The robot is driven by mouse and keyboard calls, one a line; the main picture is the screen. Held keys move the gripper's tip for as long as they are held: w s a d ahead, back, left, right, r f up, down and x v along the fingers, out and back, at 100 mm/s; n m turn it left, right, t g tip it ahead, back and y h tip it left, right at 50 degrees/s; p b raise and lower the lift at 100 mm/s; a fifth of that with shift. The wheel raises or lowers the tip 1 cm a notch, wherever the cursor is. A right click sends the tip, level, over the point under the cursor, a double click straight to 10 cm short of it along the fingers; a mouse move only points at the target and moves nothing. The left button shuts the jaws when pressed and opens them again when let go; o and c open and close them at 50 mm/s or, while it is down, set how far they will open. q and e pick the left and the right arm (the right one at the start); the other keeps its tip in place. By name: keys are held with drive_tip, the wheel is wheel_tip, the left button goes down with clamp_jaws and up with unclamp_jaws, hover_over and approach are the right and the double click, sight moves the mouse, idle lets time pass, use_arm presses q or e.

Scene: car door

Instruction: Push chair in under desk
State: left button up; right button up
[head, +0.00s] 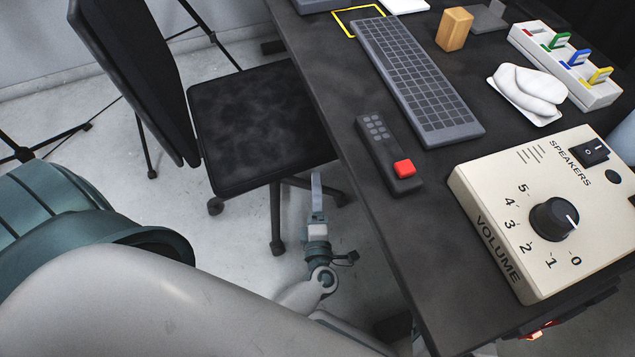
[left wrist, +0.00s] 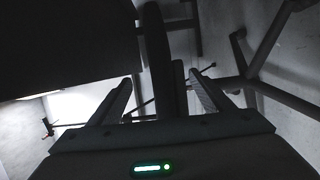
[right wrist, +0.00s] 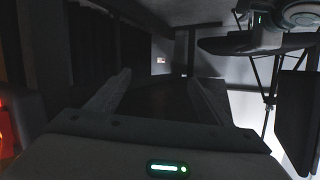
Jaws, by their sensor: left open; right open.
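The black office chair (head: 260,115) stands left of the dark desk (head: 390,225). Its backrest (head: 140,70) is on the far left, and the seat's right edge meets the desk edge in the picture. My left gripper (head: 317,185) is open, low beside the desk edge at the seat's near right corner. In the left wrist view its open fingers (left wrist: 160,95) face dark upright parts, probably the chair's; contact cannot be told. My right gripper (right wrist: 162,92) is open and empty in a dark space, probably under the desk; I cannot make it out in the head view.
Tripod legs stand behind the chair.

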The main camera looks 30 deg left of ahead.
use_arm(q)
drive_tip(key=b+x, duration=0.1)
drive_tip(key=x, duration=1.4)
drive_tip(key=shift+w+a, duration=0.15)
drive_tip(key=shift+b+x, duration=0.3)
drive_tip(key=shift+x, duration=0.5)
use_arm(e)
drive_tip(key=shift+w+a+r+t+y, duration=0.1)
drive_tip(key=shift+a+r+t+y, duration=0.1)
drive_tip(key=shift+r+t, duration=0.55)
drive_tip(key=shift+w+a+r+t+y, duration=0.15)
drive_tip(key=shift+a+r+t, duration=0.2)
drive_tip(key=shift+r, duration=0.8)
drive_tip(key=shift+a+r+t+y, duration=0.15)
drive_tip(key=shift+r+t, duration=0.45)
drive_tip(key=shift+r, duration=0.35)
use_arm(q)
drive_tip(key=shift+r, duration=0.1)
drive_tip(key=shift+c, duration=0.5)
clamp_jaws()
